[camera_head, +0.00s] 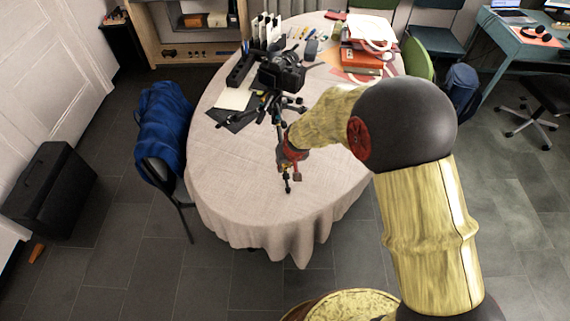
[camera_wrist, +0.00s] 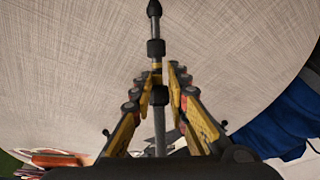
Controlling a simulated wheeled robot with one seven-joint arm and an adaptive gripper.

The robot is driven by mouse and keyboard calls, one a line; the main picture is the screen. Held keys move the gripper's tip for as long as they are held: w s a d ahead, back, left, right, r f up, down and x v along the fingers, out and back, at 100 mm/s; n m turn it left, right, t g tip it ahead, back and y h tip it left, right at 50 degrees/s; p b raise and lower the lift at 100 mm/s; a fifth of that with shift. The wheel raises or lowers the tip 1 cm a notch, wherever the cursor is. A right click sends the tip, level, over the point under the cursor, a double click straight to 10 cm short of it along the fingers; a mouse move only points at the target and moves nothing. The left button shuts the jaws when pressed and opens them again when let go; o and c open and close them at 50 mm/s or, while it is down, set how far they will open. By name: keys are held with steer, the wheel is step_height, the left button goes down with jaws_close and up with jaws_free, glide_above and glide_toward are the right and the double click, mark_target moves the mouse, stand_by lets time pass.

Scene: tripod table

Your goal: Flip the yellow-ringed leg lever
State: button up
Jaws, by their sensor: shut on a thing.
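A black tripod (camera_head: 279,104) with a camera (camera_head: 281,72) on top stands on the round cloth-covered table. One of its legs (camera_head: 287,187) reaches toward the near side, and my gripper (camera_head: 286,172) is at it. In the wrist view, my gripper (camera_wrist: 157,76) is shut on this leg (camera_wrist: 155,22), with one finger on each side. Black collars sit on the leg. A small yellow patch shows between the fingertips, but I cannot tell whether it is the ring. The lever and its position are hidden by the fingers.
The table (camera_head: 235,190) is bare at the near side. Papers, pens and a red bag (camera_head: 362,62) lie at its far side. A chair with a blue jacket (camera_head: 163,125) stands close to the left, and a green chair (camera_head: 418,58) to the right.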

steer(key=shift+s+d+r, duration=0.1)
steer(key=shift+d+r, duration=0.1)
steer(key=shift+c, duration=0.2)
steer(key=shift+s+r+p, duration=0.1)
steer(key=shift+r+p, duration=0.15)
steer(key=shift+p, duration=0.05)
steer(key=shift+c, duration=0.5)
steer(key=shift+r, duration=0.2)
steer(key=shift+r+p, duration=0.3)
steer(key=shift+r, duration=0.2)
jaws_close()
steer(key=shift+r+p, duration=0.3)
steer(key=shift+r+p, duration=0.3)
steer(key=shift+r, duration=0.1)
